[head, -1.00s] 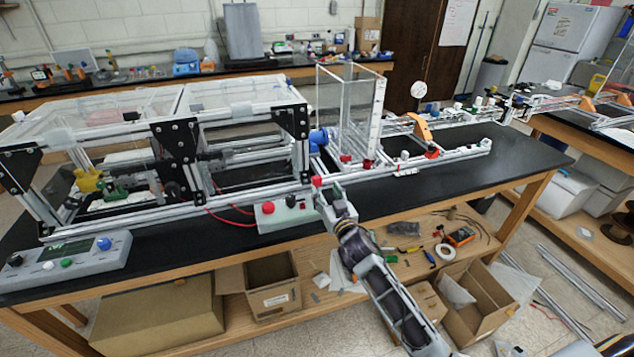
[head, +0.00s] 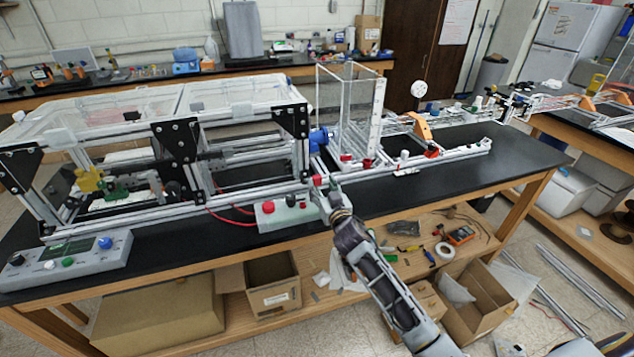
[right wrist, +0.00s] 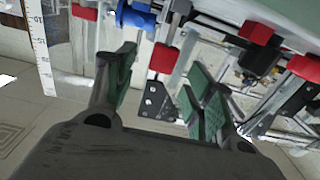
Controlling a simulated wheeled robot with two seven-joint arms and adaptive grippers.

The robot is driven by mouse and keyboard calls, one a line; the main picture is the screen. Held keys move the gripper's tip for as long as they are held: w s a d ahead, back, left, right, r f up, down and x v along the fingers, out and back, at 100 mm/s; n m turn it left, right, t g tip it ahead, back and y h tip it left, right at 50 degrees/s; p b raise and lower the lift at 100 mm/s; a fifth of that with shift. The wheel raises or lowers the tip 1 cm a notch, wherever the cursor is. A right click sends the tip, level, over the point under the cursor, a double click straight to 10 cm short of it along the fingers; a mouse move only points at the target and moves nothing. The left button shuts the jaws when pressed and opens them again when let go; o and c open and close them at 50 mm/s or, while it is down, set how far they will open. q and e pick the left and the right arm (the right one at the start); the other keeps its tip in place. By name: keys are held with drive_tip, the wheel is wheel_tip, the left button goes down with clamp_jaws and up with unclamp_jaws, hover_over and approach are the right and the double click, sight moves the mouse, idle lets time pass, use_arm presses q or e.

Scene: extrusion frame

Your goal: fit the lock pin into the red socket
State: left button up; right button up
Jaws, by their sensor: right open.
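My right gripper (head: 322,193) is at the front edge of the extrusion frame, close to a small red block (head: 317,181). In the right wrist view its green-padded fingers (right wrist: 160,92) stand apart, with nothing held between them. Beyond the gap is a red block (right wrist: 163,58) above a black bracket; I cannot tell whether it is the red socket. More red blocks show in the right wrist view, one at upper right (right wrist: 256,32) and one at upper left (right wrist: 84,12). I cannot make out the lock pin. My left gripper is not seen.
The framed rig (head: 180,150) fills the left of the black bench (head: 450,175). A control box with a red button (head: 283,212) stands left of my right gripper. A clear upright box (head: 346,110) and a blue cylinder (head: 319,138) are behind it. The bench front at right is clear.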

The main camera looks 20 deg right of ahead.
sight(318, 180)
drive_tip(key=shift+w+a+f+p, duration=0.1)
drive_tip(key=shift+w+p, duration=0.1)
drive_tip(key=shift+w, duration=1.05)
drive_tip(key=shift+w+a+p, duration=0.1)
drive_tip(key=shift+w+p, duration=0.1)
drive_tip(key=shift+w, duration=1.05)
drive_tip(key=shift+c, duration=0.3)
drive_tip(key=c, duration=1.1)
drive_tip(key=shift+r, duration=5)
drive_tip(key=shift+f+p, duration=0.1)
drive_tip(key=shift+p, duration=0.2)
